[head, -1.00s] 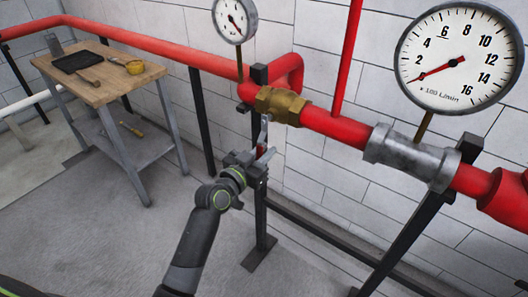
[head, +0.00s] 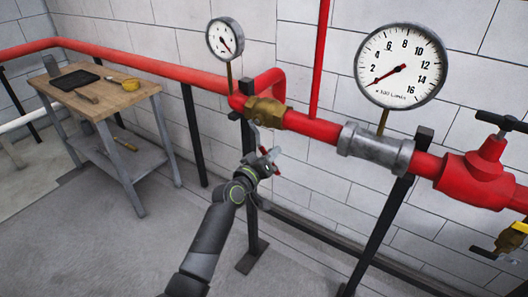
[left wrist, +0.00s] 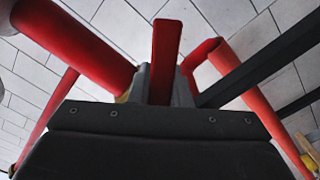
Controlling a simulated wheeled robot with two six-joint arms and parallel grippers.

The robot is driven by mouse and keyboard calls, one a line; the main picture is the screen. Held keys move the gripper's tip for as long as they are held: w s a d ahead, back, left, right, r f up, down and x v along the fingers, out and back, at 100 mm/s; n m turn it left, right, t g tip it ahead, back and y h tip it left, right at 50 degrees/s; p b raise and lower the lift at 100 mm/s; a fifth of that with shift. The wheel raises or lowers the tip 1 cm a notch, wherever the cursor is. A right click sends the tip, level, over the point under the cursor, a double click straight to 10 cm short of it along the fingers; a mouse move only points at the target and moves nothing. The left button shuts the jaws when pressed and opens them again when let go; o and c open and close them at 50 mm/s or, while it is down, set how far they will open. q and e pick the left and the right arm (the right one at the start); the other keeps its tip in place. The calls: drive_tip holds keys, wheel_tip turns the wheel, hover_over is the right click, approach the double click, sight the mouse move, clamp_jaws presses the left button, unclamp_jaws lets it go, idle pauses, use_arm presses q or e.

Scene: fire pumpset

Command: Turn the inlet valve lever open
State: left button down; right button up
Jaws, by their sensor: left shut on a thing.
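The brass inlet valve (head: 265,112) sits in the red pipe below the small gauge. My left gripper (head: 268,164) is below the valve, in front of the wall, shut on the red lever handle. In the left wrist view the red handle (left wrist: 166,55) stands up from between the jaws (left wrist: 160,88), its lower part hidden by the gripper body. My right gripper is in neither view.
A small gauge (head: 225,38) and a large flow gauge (head: 400,68) stand above the pipe (head: 312,126). A red valve with a black handle (head: 480,170) is at the right. Black pipe stands reach the floor. A wooden workbench (head: 105,98) with tools stands left. Floor between is open.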

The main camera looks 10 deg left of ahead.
use_arm(q)
drive_tip(key=d+r+n+p, duration=0.1)
drive_tip(key=r+n+p, duration=0.1)
drive_tip(key=p, duration=0.1)
drive_tip(key=d+r+n+p, duration=0.1)
drive_tip(key=r+n+p, duration=0.1)
drive_tip(key=n+p, duration=0.1)
drive_tip(key=s+d+r+n+p, duration=0.1)
drive_tip(key=r+n+p, duration=0.1)
drive_tip(key=n, duration=0.1)
drive_tip(key=shift+s+d+r+p, duration=0.1)
drive_tip(key=shift+d+r+p, duration=0.05)
drive_tip(key=shift+p, duration=0.25)
drive_tip(key=shift+r+n+p, duration=0.75)
drive_tip(key=shift+n+p, duration=0.35)
drive_tip(key=c, duration=1.3)
unclamp_jaws()
drive_tip(key=shift+c, duration=0.2)
drive_tip(key=shift+s, duration=0.15)
drive_tip(key=b+v, duration=0.1)
drive_tip(key=v, duration=1.6)
drive_tip(key=shift+b, duration=0.3)
